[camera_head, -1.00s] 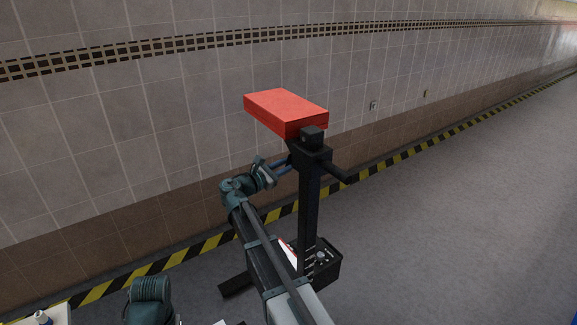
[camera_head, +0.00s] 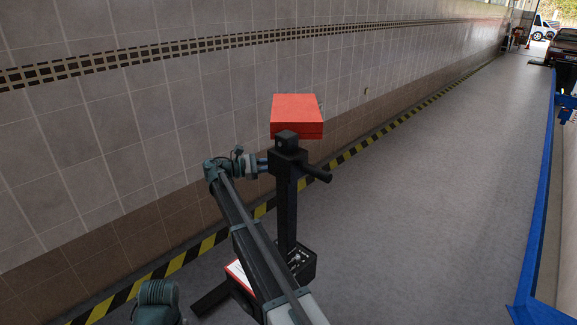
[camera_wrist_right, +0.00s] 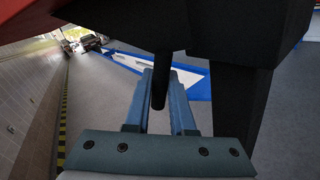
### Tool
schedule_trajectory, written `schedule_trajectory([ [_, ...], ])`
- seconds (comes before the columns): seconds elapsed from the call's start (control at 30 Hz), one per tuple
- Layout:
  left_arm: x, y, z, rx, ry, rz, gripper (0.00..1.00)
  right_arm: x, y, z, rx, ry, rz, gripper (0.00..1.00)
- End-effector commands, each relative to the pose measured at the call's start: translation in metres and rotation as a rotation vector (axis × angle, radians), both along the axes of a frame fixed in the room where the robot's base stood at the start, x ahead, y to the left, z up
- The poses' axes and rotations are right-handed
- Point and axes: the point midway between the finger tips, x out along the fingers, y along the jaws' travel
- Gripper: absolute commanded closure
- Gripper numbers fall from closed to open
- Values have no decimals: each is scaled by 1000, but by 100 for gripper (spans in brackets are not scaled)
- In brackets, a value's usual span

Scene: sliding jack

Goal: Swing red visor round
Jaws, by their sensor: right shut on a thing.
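The red visor (camera_head: 297,115) is a flat red box on top of a black upright post (camera_head: 287,210). It also shows at the top left of the right wrist view (camera_wrist_right: 35,20). My right gripper (camera_head: 264,165) is at the left side of the post's head, below the visor. In the right wrist view its blue fingers (camera_wrist_right: 160,108) are on either side of a thin black rod (camera_wrist_right: 159,80) and shut on it. A black handle (camera_head: 317,173) sticks out to the right of the post. My left gripper is out of view.
A tiled wall (camera_head: 130,100) runs along the left, with a yellow-black floor stripe (camera_head: 190,257) at its foot. A black box (camera_head: 300,264) sits at the post's base. Grey floor lies open to the right, up to a blue edge (camera_head: 541,190).

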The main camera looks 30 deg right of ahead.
Motion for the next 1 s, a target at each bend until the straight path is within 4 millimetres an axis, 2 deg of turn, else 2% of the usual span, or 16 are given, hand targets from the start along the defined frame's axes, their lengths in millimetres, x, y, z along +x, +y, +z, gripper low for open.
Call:
schedule_trajectory([
  [0.03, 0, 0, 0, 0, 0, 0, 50, 4, -2, 0, -1, 0, -23, 100],
  [0.33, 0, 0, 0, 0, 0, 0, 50, 1, -7, 0, -1, 0, -111, 100],
  [0.87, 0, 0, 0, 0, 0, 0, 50, -1, -9, 0, 0, 0, -130, 100],
  [0.9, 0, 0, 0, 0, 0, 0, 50, -1, -9, 0, 0, 0, -130, 72],
  [1.0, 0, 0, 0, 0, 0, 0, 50, -1, -9, 0, 0, 0, -130, 54],
])
